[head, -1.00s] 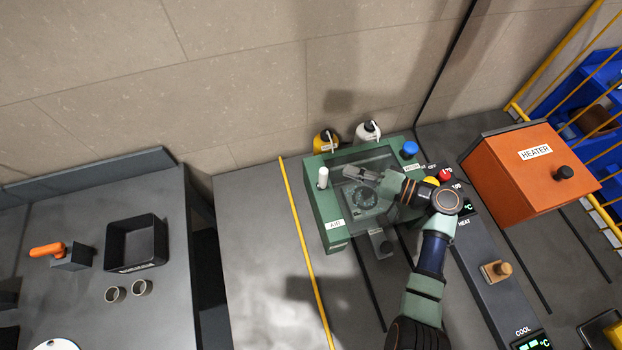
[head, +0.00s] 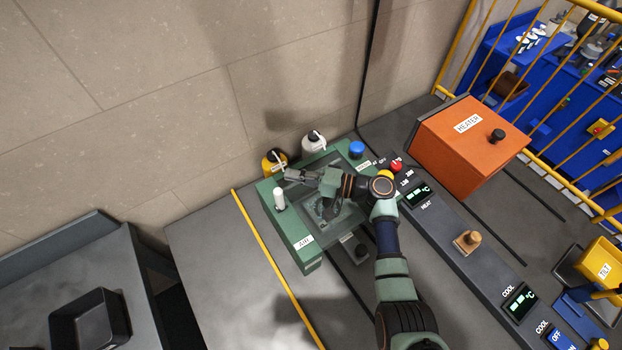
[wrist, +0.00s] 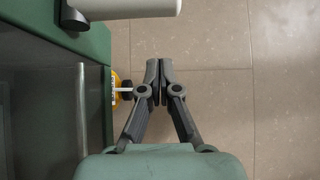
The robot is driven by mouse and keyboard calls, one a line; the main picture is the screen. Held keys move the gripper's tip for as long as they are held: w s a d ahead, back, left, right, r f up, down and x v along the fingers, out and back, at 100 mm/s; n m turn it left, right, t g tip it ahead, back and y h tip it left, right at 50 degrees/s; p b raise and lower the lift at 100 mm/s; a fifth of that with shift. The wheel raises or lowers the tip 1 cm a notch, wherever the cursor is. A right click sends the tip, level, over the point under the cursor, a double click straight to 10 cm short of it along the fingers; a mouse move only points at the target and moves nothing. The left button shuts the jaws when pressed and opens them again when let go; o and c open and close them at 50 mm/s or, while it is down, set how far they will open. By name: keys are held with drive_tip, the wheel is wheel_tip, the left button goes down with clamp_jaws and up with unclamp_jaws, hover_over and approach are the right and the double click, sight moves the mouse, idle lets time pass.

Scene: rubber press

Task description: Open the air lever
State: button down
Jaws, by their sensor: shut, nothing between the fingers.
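The air lever (head: 279,199) is a white upright handle at the left corner of the green press (head: 303,240), behind the AIR label. In the wrist view the white lever (wrist: 130,9) lies across the top, with a dark base at its left end. My gripper (head: 290,174) is over the back left part of the press, beside the lever on its wall side. In the wrist view my gripper's fingertips (wrist: 159,68) are together and empty, apart from the lever and below it in the picture. My arm hides part of the press top.
A blue knob (head: 356,149) is at the press's back right. The orange heater (head: 470,138) stands to the right. The grey table left of the yellow line is clear.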

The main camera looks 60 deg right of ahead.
sight(280, 200)
drive_tip(key=shift+w+a+r, duration=0.1)
drive_tip(key=shift+w+a, duration=0.65)
drive_tip(key=shift+w, duration=0.3)
drive_tip(key=shift+s+a+p, duration=0.55)
drive_tip(key=shift+s+a, duration=0.45)
drive_tip(key=shift+a, duration=0.2)
drive_tip(key=shift+s+f+b, duration=0.15)
drive_tip(key=shift+f+b, duration=0.1)
drive_tip(key=shift+b, duration=0.15)
